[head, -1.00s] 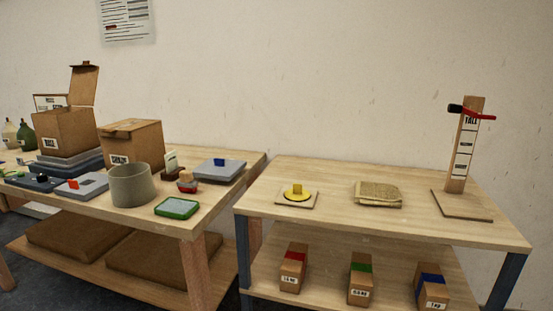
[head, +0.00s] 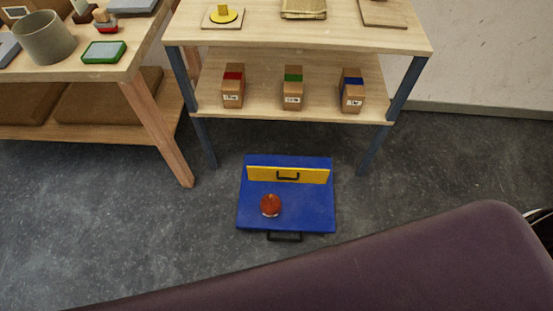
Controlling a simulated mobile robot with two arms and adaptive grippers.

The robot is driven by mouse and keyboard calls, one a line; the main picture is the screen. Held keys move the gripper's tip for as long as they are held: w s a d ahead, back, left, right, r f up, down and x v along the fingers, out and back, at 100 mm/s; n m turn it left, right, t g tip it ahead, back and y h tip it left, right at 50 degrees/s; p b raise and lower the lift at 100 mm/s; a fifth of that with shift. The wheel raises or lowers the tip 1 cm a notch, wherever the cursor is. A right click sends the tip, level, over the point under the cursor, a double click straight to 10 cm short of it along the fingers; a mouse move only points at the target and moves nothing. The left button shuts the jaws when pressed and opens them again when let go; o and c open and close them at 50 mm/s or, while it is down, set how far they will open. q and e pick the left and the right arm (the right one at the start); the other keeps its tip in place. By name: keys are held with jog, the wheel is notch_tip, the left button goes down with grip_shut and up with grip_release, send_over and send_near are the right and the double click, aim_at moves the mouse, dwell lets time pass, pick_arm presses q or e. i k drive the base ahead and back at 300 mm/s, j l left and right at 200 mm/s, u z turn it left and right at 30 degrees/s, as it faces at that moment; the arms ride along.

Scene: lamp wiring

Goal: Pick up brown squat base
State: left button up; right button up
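A small reddish-brown, round, squat thing (head: 270,205) sits on a blue board or case (head: 305,214) on the floor in the head view. It has a lighter rim at its lower edge. I cannot tell for sure that it is the brown squat base. Another small reddish piece (head: 105,22), with a pale band, stands on the left table at the upper left. Neither of my grippers shows in the head view.
The blue case has a yellow upright panel (head: 260,174) and black handles. Above it, the right table's lower shelf (head: 263,105) holds three brown boxes with red, green and blue tops. A grey pot (head: 43,40) and green tray (head: 104,52) stand left. Grey floor surrounds the case.

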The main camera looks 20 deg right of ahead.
aim_at(271, 206)
jog(key=k+l+u, duration=0.4)
jog(key=k+l, duration=0.75)
